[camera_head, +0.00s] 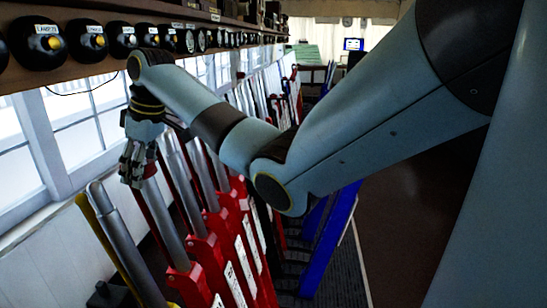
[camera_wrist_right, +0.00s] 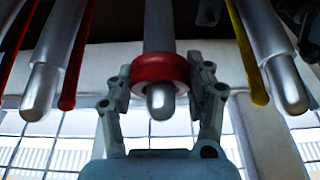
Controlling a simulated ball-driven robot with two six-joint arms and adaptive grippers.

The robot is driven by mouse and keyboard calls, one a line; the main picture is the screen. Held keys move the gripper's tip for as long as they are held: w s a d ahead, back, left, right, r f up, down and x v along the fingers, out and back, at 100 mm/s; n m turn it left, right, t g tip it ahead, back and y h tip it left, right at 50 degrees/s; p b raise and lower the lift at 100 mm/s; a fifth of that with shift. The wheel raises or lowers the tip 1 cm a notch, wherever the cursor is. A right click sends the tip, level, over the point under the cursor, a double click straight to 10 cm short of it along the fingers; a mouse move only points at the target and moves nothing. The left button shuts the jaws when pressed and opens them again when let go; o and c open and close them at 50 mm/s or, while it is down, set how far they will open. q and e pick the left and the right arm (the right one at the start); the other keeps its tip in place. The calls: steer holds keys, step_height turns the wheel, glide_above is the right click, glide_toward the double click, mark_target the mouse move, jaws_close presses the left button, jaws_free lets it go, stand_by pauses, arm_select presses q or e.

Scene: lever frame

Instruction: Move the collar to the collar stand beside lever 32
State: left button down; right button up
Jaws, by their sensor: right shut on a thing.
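The red ring-shaped collar (camera_wrist_right: 160,68) is around the silver handle end of a lever (camera_wrist_right: 160,103) in the wrist view. The handle's rounded tip sticks out through it. My right gripper (camera_wrist_right: 161,75) is shut on the collar, one finger on each side. In the head view my right gripper (camera_head: 138,165) is at the top of a lever at the left of the row; the collar is not clear there. My left gripper is not in view. I cannot read which lever is 32, and I cannot make out the collar stand for certain.
Silver-topped levers with red lower parts (camera_head: 205,255) stand close together in a row. A blue lever (camera_head: 330,240) is farther right. A shelf with black round instruments (camera_head: 38,40) runs above the windows. A small dark block (camera_head: 108,295) sits at the lower left.

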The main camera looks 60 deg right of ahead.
steer(key=r, duration=0.1)
steer(key=p, duration=0.1)
steer(key=r, duration=0.1)
steer(key=shift+w+a+r+p, duration=0.1)
steer(key=shift+w+r+p, duration=0.15)
steer(key=shift+r+p, duration=0.15)
steer(key=shift+w+a+r, duration=0.1)
steer(key=shift+w+r, duration=0.05)
steer(key=shift+r, duration=0.75)
steer(key=shift+w+a+r, duration=0.1)
steer(key=shift+w+r, duration=0.1)
steer(key=shift+r, duration=0.65)
steer(key=shift+w+a+r, duration=0.1)
steer(key=shift+w+r, duration=0.05)
steer(key=shift+r, duration=0.75)
